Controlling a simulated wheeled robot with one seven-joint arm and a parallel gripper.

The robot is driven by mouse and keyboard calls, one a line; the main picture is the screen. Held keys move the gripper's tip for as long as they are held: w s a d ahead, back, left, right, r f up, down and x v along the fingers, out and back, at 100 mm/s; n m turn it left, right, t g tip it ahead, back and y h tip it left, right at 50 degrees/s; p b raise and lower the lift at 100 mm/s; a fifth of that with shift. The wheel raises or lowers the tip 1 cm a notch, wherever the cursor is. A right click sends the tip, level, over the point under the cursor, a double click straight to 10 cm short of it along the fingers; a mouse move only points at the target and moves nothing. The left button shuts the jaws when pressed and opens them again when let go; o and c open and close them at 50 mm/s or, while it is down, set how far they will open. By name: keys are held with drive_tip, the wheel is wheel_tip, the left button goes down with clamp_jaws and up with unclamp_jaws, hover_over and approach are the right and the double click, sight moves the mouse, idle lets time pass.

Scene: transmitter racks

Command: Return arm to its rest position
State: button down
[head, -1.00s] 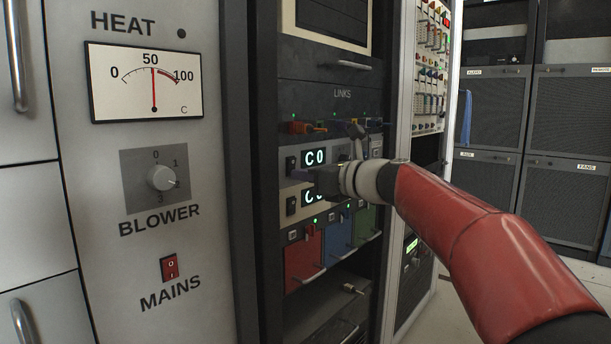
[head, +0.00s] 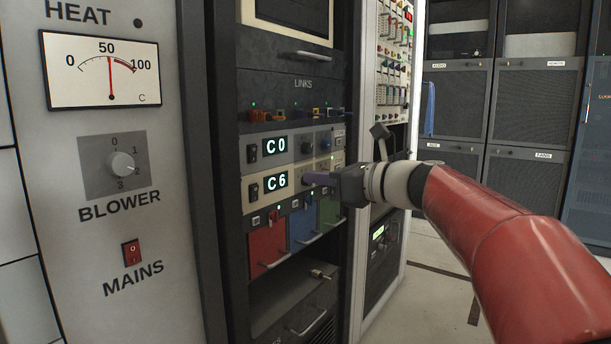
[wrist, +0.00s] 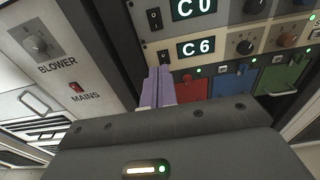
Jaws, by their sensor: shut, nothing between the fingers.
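My gripper (head: 322,178) is in front of the rack, at the height of the lower display, with my red arm reaching in from the right. Its purple fingers are closed together with nothing between them; they also show in the wrist view (wrist: 160,88). In the head view the fingers overlap the right part of the C6 unit (head: 277,180).
The C0 unit (head: 276,146) is above. Red (head: 268,245), blue (head: 303,228) and green (head: 329,212) modules with handles are below. The BLOWER knob (head: 123,164) and MAINS switch (head: 131,252) are on the left cabinet. Bare floor (head: 440,290) shows at right.

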drive_tip(key=shift+s+d, duration=0.1)
drive_tip(key=s+f+n+g+h+p, duration=0.1)
drive_tip(key=s+f+n+g+h, duration=0.45)
drive_tip(key=s+f+n, duration=0.8)
drive_tip(key=s+d+f+n+h, duration=0.4)
drive_tip(key=s+d+f+n, duration=0.1)
drive_tip(key=s+f+n, duration=0.1)
drive_tip(key=s+d+f+n+h+p, duration=0.1)
drive_tip(key=s+d+f+n+h, duration=0.3)
drive_tip(key=s, duration=0.6)
wheel_tip(320, 180, down, 4)
drive_tip(key=shift+s+d+r+n, duration=0.2)
drive_tip(key=shift+d+n, duration=0.25)
drive_tip(key=shift+n, duration=0.6)
drive_tip(key=c, duration=2.1)
unclamp_jaws()
drive_tip(key=shift+t, duration=0.25)
drive_tip(key=shift+c, duration=0.2)
